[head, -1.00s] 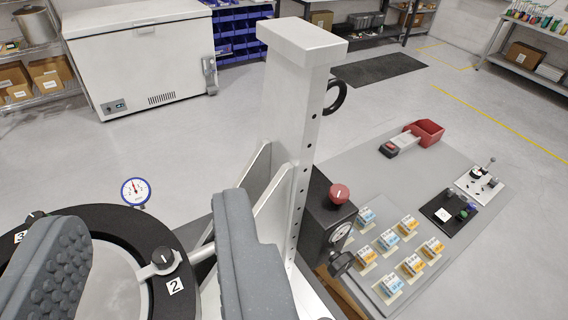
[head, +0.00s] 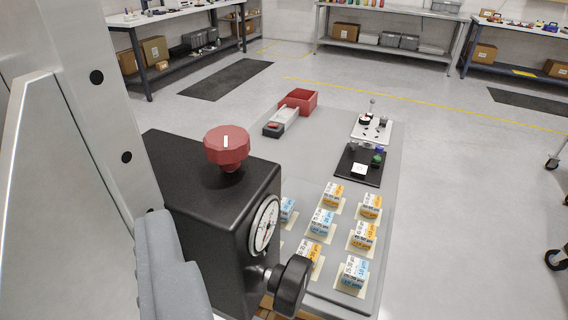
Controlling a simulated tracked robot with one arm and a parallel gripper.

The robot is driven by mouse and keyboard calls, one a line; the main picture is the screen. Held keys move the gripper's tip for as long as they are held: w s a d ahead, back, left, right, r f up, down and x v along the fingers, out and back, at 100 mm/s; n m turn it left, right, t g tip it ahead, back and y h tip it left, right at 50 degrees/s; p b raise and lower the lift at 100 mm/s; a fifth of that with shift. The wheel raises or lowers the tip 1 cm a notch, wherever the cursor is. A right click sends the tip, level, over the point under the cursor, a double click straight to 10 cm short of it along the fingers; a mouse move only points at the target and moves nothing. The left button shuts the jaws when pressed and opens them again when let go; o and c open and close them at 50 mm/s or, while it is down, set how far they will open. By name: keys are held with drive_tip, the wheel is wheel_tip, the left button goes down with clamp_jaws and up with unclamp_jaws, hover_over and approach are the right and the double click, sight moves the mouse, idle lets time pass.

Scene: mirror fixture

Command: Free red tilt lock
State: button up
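The red tilt lock is a faceted red knob (head: 227,146) with a short white mark on its top. It stands on a short stem on top of a black housing (head: 200,215). My gripper (head: 170,268) shows only one grey finger, at the lower left, below and left of the knob and in front of the housing. This finger is apart from the knob. The other finger is not visible, so the opening cannot be judged.
A white column (head: 85,130) with dark holes rises close on the left. The housing carries a round dial (head: 264,225) and a black side knob (head: 292,286). Beyond, a grey mat (head: 340,140) holds several labelled blocks and a red bin (head: 299,101). Air above the red knob is clear.

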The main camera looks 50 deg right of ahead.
drive_tip(key=h, duration=0.2)
approach(221, 127)
drive_tip(key=a+v, duration=0.1)
drive_tip(key=v, duration=0.2)
drive_tip(key=d+f, duration=0.1)
drive_tip(key=shift+m+t, duration=0.3)
drive_tip(key=shift+t, duration=0.1)
drive_tip(key=p+x, duration=0.3)
drive_tip(key=x, duration=1)
drive_tip(key=shift+w+d, duration=0.25)
